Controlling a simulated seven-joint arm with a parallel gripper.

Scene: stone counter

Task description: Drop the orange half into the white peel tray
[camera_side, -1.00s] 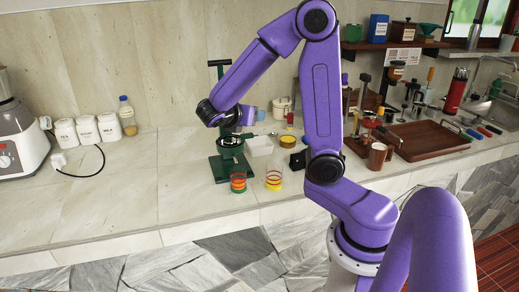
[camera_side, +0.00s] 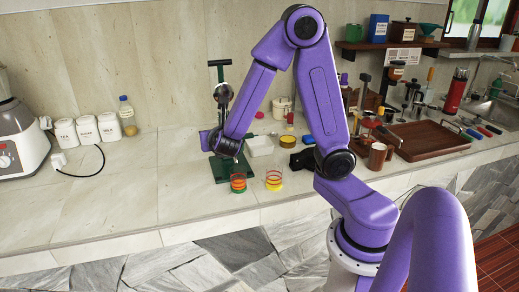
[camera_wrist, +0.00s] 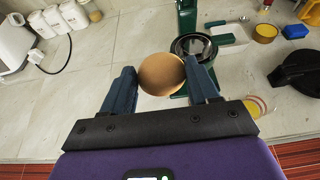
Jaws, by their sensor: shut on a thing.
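In the wrist view my gripper (camera_wrist: 161,82) is shut on the orange half (camera_wrist: 161,72), a smooth tan-orange round thing between the two blue fingers. The white peel tray (camera_wrist: 238,36) lies beyond and to the right of the gripper, apart from the orange half. A green bar crosses part of the tray in this view. In the side view the white tray (camera_side: 261,146) stands on the counter, right of my wrist. My fingers and the orange half are hidden there behind my arm.
The green press (camera_side: 220,170) stands left of the tray; its round dark cup (camera_wrist: 194,46) shows just right of the orange half. Two banded glasses (camera_side: 238,182) (camera_side: 273,179) stand in front. A blue block (camera_wrist: 295,31) lies to the right.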

